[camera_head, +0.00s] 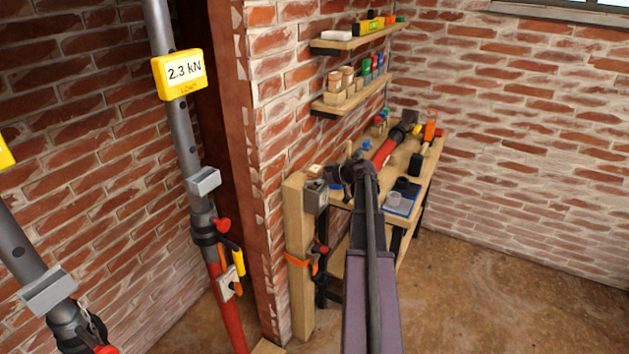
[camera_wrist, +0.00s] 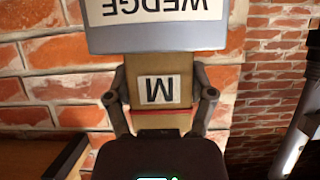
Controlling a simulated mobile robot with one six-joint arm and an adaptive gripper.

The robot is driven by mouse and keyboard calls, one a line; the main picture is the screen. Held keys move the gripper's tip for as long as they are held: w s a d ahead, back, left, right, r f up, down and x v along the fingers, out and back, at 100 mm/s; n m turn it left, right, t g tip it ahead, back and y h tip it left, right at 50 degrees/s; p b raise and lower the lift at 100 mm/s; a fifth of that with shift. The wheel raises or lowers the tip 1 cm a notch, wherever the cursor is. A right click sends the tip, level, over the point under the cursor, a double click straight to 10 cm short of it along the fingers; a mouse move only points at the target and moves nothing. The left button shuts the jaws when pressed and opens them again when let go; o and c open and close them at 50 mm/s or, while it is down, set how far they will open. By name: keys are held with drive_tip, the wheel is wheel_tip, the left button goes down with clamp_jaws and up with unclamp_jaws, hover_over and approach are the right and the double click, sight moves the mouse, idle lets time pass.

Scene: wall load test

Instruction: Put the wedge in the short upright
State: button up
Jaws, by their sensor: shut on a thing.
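My gripper (camera_wrist: 160,95) is shut on the wedge (camera_wrist: 158,117), a wooden block with a white label "M" and a red stripe. My gripper (camera_head: 334,180) is beside that holder; the wedge is not clear there.
An orange clamp (camera_head: 302,260) grips the post. A workbench (camera_head: 423,170) with a red tool (camera_head: 388,148) and a blue tray (camera_head: 402,199) stands behind my arm. Shelves (camera_head: 350,98) are above. Steel props (camera_head: 186,130) stand at left. The floor at right is clear.

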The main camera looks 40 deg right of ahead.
sight(315, 168)
drive_tip(key=o, duration=1.1)
drive_tip(key=shift+w+r, duration=0.1)
drive_tip(key=shift+r, duration=0.05)
drive_tip(key=shift+r+p, duration=3.9)
drive_tip(key=shift+p, duration=0.1)
